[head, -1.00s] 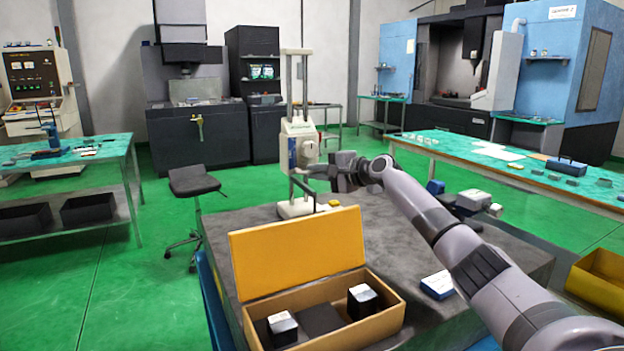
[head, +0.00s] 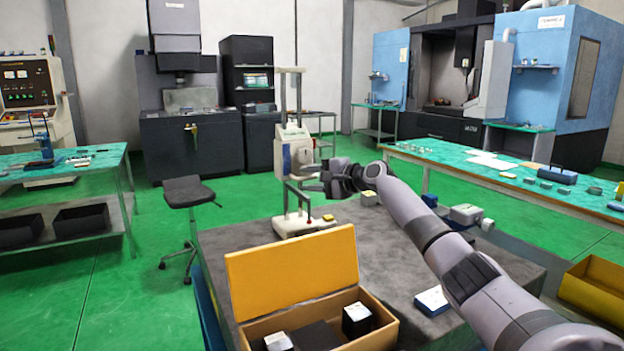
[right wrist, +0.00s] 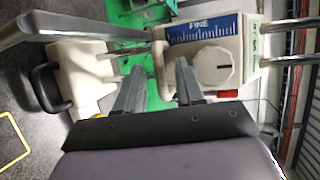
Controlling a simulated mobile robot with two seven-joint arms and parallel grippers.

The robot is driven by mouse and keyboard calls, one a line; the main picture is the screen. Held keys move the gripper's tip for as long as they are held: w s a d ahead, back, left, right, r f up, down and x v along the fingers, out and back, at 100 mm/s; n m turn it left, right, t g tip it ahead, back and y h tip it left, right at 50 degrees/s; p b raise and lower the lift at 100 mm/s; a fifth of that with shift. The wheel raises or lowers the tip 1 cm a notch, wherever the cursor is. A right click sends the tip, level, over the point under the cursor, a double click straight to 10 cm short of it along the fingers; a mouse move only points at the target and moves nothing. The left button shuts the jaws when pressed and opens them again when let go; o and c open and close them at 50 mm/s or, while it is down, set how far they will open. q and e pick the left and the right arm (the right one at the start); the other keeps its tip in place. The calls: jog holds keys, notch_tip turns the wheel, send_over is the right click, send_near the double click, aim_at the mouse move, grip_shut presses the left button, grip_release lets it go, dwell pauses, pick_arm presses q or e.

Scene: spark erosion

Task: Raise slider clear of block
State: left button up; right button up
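The slider (head: 294,156) is a pale box on the two upright columns of a height stand, with its white base (head: 304,223) on the grey tabletop. In the right wrist view the slider (right wrist: 255,50) shows a blue "FINE" scale and a round white dial (right wrist: 216,68). A dark bent arm hangs below the slider. My right gripper (head: 331,177) is beside the slider's right side. A small yellow block (head: 328,218) is at the base. My left gripper is out of view.
An open yellow-lidded box (head: 292,270) with dark and white pieces stands at the table's front. A blue-white box (head: 432,300) and a grey device (head: 466,214) lie to the right, near my right arm. Bare grey tabletop (head: 385,250) lies between.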

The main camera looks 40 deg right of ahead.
jog(key=b+v, duration=0.2)
jog(key=v, duration=0.5)
dwell(0.3)
jog(key=shift+s, duration=0.1)
dwell(0.5)
